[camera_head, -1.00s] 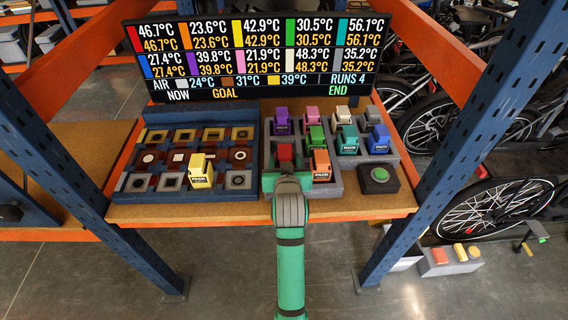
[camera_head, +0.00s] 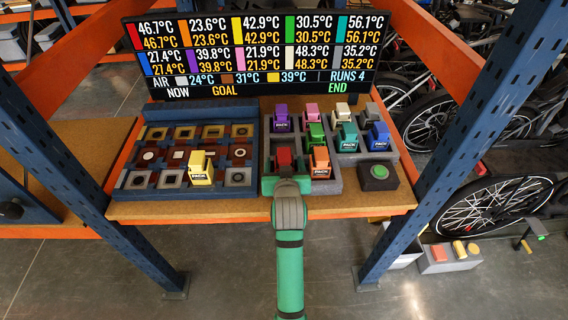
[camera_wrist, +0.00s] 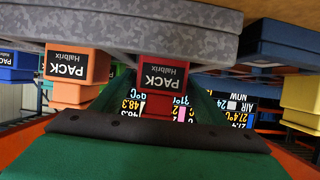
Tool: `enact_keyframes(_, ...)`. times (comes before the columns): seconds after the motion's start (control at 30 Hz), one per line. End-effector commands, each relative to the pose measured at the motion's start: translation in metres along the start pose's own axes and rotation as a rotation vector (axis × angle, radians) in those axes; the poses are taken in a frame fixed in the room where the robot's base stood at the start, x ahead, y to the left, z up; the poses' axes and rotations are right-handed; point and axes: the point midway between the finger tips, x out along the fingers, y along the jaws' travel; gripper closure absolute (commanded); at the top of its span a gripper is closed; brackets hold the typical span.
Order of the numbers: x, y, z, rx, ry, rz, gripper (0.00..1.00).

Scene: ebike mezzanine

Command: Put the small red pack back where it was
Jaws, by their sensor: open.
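The small red pack (camera_head: 284,157) stands in the front left part of the grey tray (camera_head: 334,184), left of an orange pack (camera_head: 320,160). In the wrist view, which is upside down, the red pack (camera_wrist: 163,76) is upright with its PACK label facing me. My gripper (camera_head: 285,180) is open at the tray's front edge, just in front of the red pack. In the wrist view its green fingers (camera_wrist: 158,104) lie to either side of the pack's line, with no visible grip on it. The pack's lower front is hidden by my gripper in the head view.
A blue tray (camera_head: 187,193) with square sockets stands at left, holding a yellow pack (camera_head: 200,168). Several other packs fill the grey tray behind. A green button box (camera_head: 378,177) stands at right. A temperature display (camera_head: 260,58) stands behind. Blue posts flank the shelf.

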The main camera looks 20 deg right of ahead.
Motion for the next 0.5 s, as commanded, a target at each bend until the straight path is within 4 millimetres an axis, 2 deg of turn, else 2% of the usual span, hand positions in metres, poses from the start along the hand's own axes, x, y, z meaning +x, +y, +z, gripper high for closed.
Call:
enact_keyframes(0.17, -0.011, 0.0, -0.003, 0.0, 0.001, 0.0, 0.33)
enact_keyframes(0.5, -0.077, -0.001, -0.003, 0.0, 0.002, -0.001, 0.33)
